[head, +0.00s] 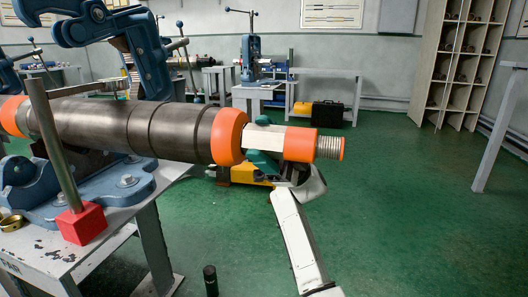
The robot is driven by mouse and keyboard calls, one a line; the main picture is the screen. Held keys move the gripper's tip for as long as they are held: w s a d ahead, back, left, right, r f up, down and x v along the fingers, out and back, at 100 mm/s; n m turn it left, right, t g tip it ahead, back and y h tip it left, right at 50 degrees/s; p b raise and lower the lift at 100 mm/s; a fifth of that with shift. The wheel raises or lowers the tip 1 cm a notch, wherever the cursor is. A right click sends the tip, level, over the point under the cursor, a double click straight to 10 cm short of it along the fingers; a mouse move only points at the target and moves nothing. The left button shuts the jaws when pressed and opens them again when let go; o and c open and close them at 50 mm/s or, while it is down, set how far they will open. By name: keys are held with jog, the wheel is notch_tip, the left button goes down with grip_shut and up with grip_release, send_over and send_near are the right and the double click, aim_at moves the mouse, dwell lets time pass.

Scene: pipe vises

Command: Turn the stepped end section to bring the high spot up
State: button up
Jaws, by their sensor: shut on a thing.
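A thick dark pipe (140,124) lies level across the left half of the head view, under a blue pipe vise (130,35). A broad orange collar (229,136) sits at its right end. The stepped end section (268,138) sticks out to the right: a pale part, an orange band (299,144), then a ribbed metal end (329,147) with a thin orange rim. My gripper (262,142) is shut around the pale part beside the collar, with teal fingers above and below it. The fingers hide some of the pale part. I cannot make out a high spot.
A red block (81,223) with a slanted grey rod stands on the near edge of the worn bench (35,262), in front of the pipe. A brass ring (11,225) lies at left. A black cylinder (210,280) stands low at the bottom. Green floor is open to the right.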

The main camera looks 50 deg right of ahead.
jog(key=shift+n, duration=0.3)
jog(key=o, duration=1)
jog(key=shift+c, duration=0.2)
jog(key=p+v, duration=0.1)
jog(key=v, duration=0.9)
jog(key=shift+d, duration=0.4)
jog(key=shift+f, duration=0.15)
